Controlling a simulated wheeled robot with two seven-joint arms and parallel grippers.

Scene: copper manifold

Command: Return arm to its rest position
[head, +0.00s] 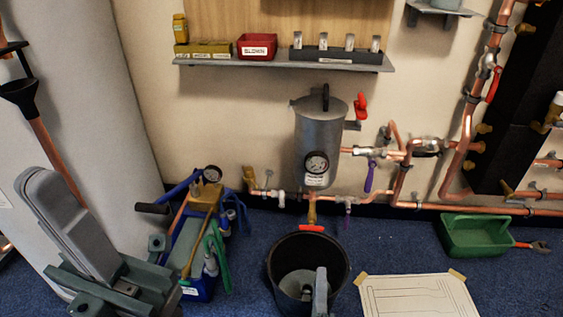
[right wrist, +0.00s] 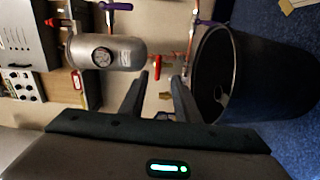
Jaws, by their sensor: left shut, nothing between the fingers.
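My left gripper (head: 62,222) is at the lower left of the head view, its grey fingers together and pointing up and left, with nothing between them. A grey part of my right gripper (head: 318,290) shows at the bottom edge of the head view, in front of the black bucket (head: 280,262). In the right wrist view my right gripper (right wrist: 158,90) has its two dark fingers apart, with no object held. The bucket (right wrist: 255,75) is close on the right there.
A grey metal canister (head: 318,145) with a gauge hangs on the wall above the bucket. Copper pipes (head: 400,170) with valves run along the wall. A shelf (head: 290,64) holds boxes. A green tray (head: 475,238) and a paper sheet (head: 415,298) lie on the blue floor.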

